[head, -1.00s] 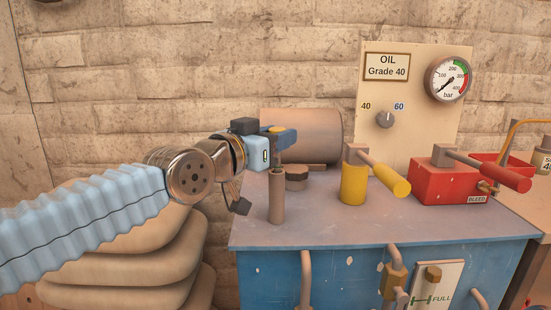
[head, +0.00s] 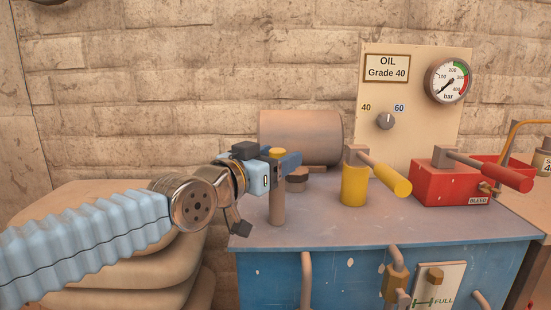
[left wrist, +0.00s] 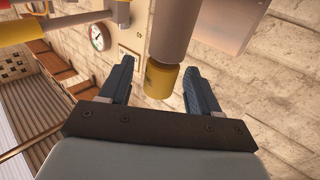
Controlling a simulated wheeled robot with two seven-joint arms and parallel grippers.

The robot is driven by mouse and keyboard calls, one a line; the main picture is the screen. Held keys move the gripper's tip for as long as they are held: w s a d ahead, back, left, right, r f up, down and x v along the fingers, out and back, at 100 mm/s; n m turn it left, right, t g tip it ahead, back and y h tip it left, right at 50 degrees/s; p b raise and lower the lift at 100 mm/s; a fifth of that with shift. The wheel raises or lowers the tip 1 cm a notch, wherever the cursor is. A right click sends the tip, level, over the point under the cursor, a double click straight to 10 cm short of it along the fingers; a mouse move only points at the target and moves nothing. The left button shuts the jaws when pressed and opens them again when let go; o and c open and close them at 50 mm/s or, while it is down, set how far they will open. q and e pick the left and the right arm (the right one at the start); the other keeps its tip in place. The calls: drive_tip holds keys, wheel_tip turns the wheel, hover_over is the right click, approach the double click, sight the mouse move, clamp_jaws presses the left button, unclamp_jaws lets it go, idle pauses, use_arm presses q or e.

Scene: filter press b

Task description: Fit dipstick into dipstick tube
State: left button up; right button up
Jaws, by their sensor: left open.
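The dipstick's yellow cap (head: 277,152) shows above my left gripper (head: 287,165) in the head view. It lines up with the upright brown dipstick tube (head: 277,208) on the blue cabinet. In the left wrist view the cap (left wrist: 160,80) sits at the end of the tube (left wrist: 174,28), and no bare stick shows between them. My left gripper (left wrist: 157,64) is open, with one finger on each side of the cap. The stick itself is hidden. In the head view the fingers cover the tube's mouth. My right gripper is not in view.
The blue cabinet (head: 390,232) has a yellow-handled lever (head: 354,184) and a red box (head: 450,187) to the right of the tube. Stacked sacks (head: 95,200) lie at left.

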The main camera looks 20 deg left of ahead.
use_arm(q)
drive_tip(key=shift+r, duration=0.2)
drive_tip(key=b+v, duration=0.2)
drive_tip(key=v, duration=1)
drive_tip(key=shift+f, duration=0.15)
